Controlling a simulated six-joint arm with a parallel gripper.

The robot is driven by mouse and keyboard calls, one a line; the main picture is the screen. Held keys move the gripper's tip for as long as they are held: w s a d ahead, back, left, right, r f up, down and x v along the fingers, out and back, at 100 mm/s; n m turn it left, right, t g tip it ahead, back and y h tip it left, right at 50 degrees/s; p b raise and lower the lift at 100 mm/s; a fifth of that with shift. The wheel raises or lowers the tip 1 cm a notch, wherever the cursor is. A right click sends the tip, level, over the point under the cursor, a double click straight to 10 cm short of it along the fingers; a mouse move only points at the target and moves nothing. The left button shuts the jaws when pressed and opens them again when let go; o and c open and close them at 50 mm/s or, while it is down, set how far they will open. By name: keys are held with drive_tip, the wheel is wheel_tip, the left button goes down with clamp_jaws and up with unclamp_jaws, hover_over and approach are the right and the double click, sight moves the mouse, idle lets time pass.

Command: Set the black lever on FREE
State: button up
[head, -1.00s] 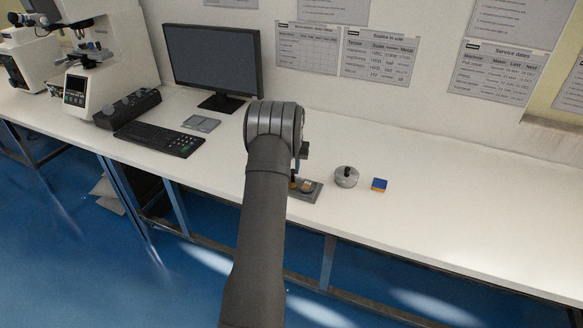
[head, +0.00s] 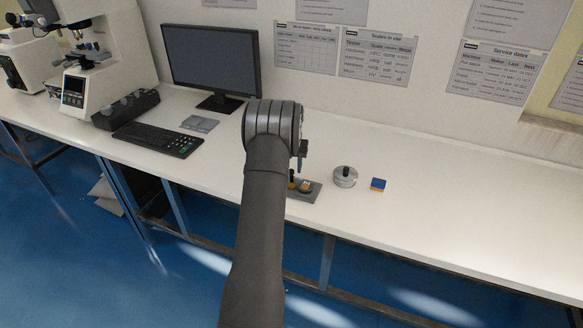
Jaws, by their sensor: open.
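My gripper (head: 303,150) hangs at the far right side of my wrist, over the bench; only a small dark part shows and its fingertips are hidden behind my arm. Below it lies a small dark grey plate (head: 311,194), partly covered by my arm. A short black upright part with an orange base (head: 292,182) and a round orange-tan piece (head: 305,186) stand on the plate. The black upright may be the lever, but I cannot tell, and no FREE marking is readable. I see no contact between gripper and plate.
A monitor (head: 211,62), keyboard (head: 157,139), grey pad (head: 199,123) and white tester (head: 98,65) stand left. The white bench (head: 460,214) is clear at right.

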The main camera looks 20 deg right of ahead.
wheel_tip(320, 180, up, 17)
drive_tip(key=shift+f, duration=0.2)
idle(0.3)
wheel_tip(320, 180, down, 18)
drive_tip(key=shift+r, duration=0.25)
idle(0.3)
drive_tip(key=shift+r, duration=0.1)
